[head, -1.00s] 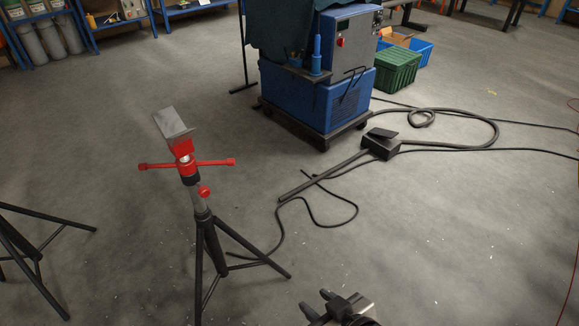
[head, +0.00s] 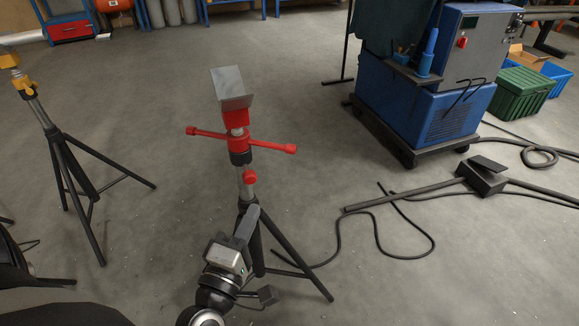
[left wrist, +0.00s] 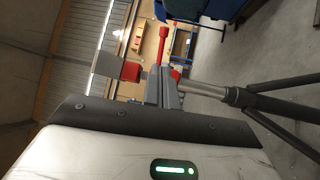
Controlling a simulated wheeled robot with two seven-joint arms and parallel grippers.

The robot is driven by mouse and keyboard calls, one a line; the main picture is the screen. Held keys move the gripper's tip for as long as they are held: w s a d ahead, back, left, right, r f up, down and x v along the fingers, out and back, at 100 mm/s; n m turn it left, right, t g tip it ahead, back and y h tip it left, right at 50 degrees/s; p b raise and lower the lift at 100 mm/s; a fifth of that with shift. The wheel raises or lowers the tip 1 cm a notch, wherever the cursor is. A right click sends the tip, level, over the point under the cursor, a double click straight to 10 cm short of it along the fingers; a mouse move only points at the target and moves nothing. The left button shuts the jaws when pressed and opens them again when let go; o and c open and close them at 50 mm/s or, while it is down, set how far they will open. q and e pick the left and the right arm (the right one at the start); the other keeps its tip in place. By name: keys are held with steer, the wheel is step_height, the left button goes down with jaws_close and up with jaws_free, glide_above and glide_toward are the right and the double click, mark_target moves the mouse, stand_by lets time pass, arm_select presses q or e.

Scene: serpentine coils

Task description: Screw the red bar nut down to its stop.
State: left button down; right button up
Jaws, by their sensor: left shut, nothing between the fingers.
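The red bar nut (head: 240,138) is on the threaded post of a black tripod stand, with two red arms out to the sides. Above it is a red block carrying a grey V-shaped plate (head: 232,86); below it are a black collar and a red knob (head: 250,177). My left gripper (head: 250,217) is shut and empty, below the nut by the upper part of the stand. In the left wrist view its fingers (left wrist: 165,88) appear in front of the post, hiding part of the nut; a red bar arm (left wrist: 163,45) shows past them. My right gripper is not in view.
A second tripod stand with a yellow head (head: 12,62) is at the left. A blue machine on a wheeled base (head: 425,105) stands at the back right. A black foot pedal (head: 484,176) and cables lie on the floor to the right. Floor between stands is clear.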

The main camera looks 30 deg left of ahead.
arm_select(q)
steer(key=w+a+r+n+p, duration=0.1)
steer(key=w+a, duration=0.3)
steer(key=w, duration=1)
steer(key=shift+r+y, duration=0.35)
steer(key=shift+y, duration=0.05)
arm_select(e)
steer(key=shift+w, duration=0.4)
arm_select(q)
steer(key=shift+w, duration=0.1)
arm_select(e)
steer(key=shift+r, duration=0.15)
